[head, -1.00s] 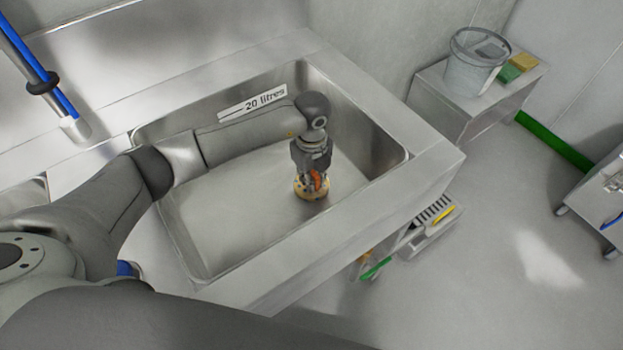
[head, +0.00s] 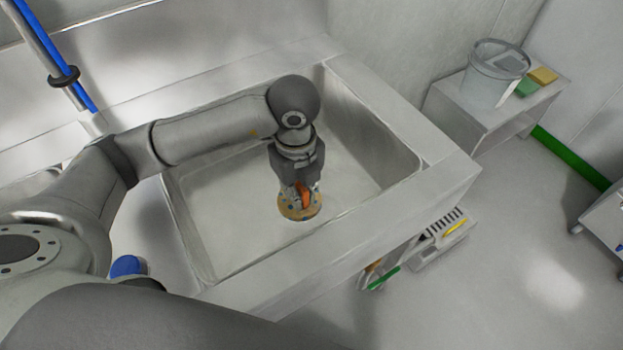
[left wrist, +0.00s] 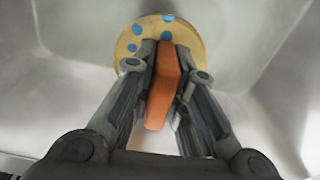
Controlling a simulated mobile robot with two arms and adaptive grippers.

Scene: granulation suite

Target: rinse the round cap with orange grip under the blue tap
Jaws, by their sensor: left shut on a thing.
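The round cap (head: 300,208) is a yellowish disc with blue spots and an upright orange grip (head: 306,194). It is in or above the sink basin, and its exact height over the floor is hard to tell. My left gripper (head: 302,190) points down and is shut on the orange grip. In the left wrist view the orange grip (left wrist: 163,88) sits between the two fingers, with the disc (left wrist: 128,42) beyond it. The blue tap (head: 52,58), a pipe with a blue stripe, is at the upper left, apart from the cap. My right gripper is out of view.
The steel sink (head: 425,205) has raised walls and a broad rim around the cap. A clear bucket (head: 492,80) and green and yellow blocks stand on a side bench at the right. A low rack (head: 440,240) is below the sink's right side. The right floor is mostly clear.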

